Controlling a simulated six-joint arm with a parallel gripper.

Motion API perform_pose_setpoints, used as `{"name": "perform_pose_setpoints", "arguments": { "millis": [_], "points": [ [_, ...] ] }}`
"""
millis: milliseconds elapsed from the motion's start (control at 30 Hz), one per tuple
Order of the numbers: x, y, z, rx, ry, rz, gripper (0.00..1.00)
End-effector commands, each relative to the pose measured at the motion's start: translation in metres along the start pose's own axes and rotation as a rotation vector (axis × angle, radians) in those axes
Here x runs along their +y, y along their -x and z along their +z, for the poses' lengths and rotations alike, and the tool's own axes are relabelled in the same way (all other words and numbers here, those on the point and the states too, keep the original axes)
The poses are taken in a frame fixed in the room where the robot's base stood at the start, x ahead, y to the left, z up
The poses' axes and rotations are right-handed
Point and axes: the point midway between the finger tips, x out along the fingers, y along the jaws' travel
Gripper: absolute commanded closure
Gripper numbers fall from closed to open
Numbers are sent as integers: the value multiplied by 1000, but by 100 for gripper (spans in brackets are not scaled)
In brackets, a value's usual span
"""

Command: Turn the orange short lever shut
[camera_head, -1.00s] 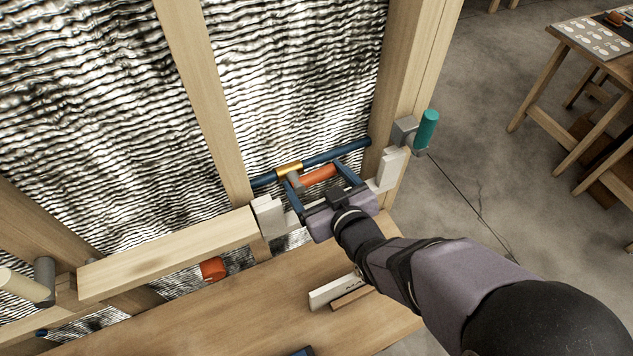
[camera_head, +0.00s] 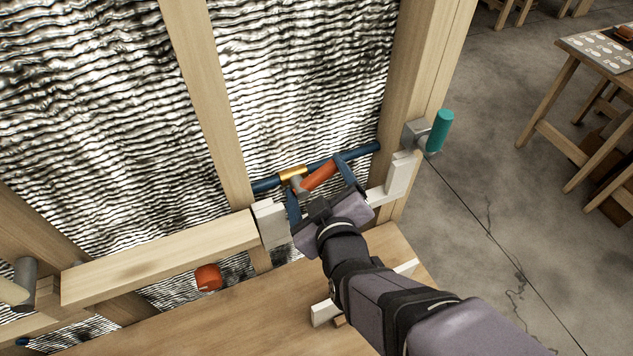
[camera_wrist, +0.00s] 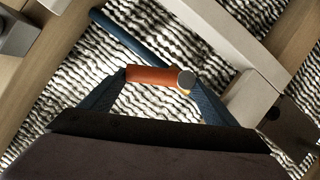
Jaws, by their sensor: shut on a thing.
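The orange short lever (camera_head: 320,177) sits on a brass-coloured valve (camera_head: 291,173) on a blue pipe (camera_head: 265,185) in front of the foil wall. My gripper (camera_head: 322,181) is around the lever, with one blue finger at each end, shut on it. In the wrist view the orange lever (camera_wrist: 152,77) spans between the two blue fingertips, with its round grey pivot end (camera_wrist: 186,79) beside the right finger. The blue pipe (camera_wrist: 125,35) runs behind it. The valve body is mostly hidden behind the lever in the wrist view.
White brackets (camera_head: 272,222) and a wooden rail (camera_head: 160,258) stand left of my gripper. A teal handle (camera_head: 439,131) is on the right post. An orange knob (camera_head: 208,277) is lower left. A wooden shelf (camera_head: 250,320) lies below.

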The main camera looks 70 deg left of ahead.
Motion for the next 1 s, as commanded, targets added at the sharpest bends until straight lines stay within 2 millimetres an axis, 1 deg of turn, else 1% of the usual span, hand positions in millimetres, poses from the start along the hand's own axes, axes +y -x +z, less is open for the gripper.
{"name": "perform_pose_setpoints", "arguments": {
  "millis": [200, 233, 300, 800, 933, 1000],
  "points": [
    [3, 0, 0, 1, -2, 5, 58],
    [3, 0, 0, 1, -2, 5, 16],
    [2, 0, 0, 1, -2, 5, 2],
    [-2, 1, 0, 0, 2, -4, 2],
    [-2, 6, -1, 0, 2, -5, 2],
    [-1, 12, -2, 1, 2, -6, 2]
  ]
}}
